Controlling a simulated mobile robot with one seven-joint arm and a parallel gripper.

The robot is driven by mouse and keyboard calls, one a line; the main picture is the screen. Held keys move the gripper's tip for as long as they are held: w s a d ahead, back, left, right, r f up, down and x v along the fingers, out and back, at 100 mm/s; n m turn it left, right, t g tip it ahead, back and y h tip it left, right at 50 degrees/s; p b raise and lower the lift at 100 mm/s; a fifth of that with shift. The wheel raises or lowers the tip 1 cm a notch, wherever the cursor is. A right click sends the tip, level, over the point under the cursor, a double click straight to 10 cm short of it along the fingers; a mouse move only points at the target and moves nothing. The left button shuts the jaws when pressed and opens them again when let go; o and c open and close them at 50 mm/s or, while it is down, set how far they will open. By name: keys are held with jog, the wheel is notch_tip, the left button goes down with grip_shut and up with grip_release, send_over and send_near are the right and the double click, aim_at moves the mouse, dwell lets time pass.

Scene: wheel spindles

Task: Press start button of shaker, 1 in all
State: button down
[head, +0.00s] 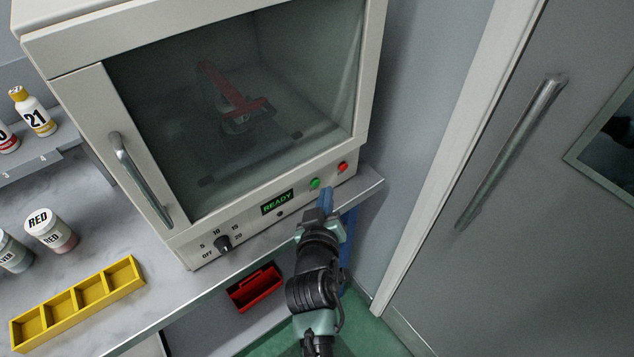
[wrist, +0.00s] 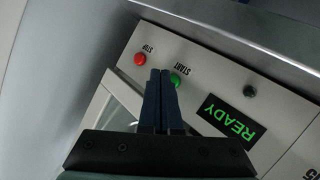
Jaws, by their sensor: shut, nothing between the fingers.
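The shaker (head: 190,232) is a pale cabinet with a glass door, standing on the counter. Its front panel has a green start button (head: 315,184), a red stop button (head: 342,167) and a display (head: 277,202) reading READY. My gripper (head: 326,192) is shut and empty, just in front of the panel beside the green button. In the wrist view, the fingertips (wrist: 160,73) lie next to the green button (wrist: 175,80) and partly cover it. The red button (wrist: 140,59) is clear to their left. I cannot tell whether the fingers touch the button.
A yellow divided tray (head: 78,302) and cups (head: 50,230) stand on the counter at left. A dial (head: 223,243) and door handle (head: 138,178) stick out from the shaker. A red bin (head: 256,288) is below the counter edge. A grey door (head: 520,230) is at right.

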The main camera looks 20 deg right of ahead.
jog(key=shift+w, duration=0.1)
jog(key=shift+w+a+b, duration=0.15)
jog(key=shift+w+b, duration=0.2)
jog(key=shift+w+a+b, duration=0.15)
jog(key=shift+w+b, duration=0.2)
jog(key=shift+w, duration=0.05)
dwell(0.9)
dwell(0.3)
jog(key=shift+s+d+p, duration=0.3)
jog(key=shift+s+p, duration=0.25)
jog(key=shift+s, duration=0.3)
jog(key=s+p, duration=0.1)
jog(key=s+d+p, duration=0.1)
jog(key=s, duration=0.1)
jog(key=s+p, duration=0.1)
jog(key=shift+s+d, duration=0.35)
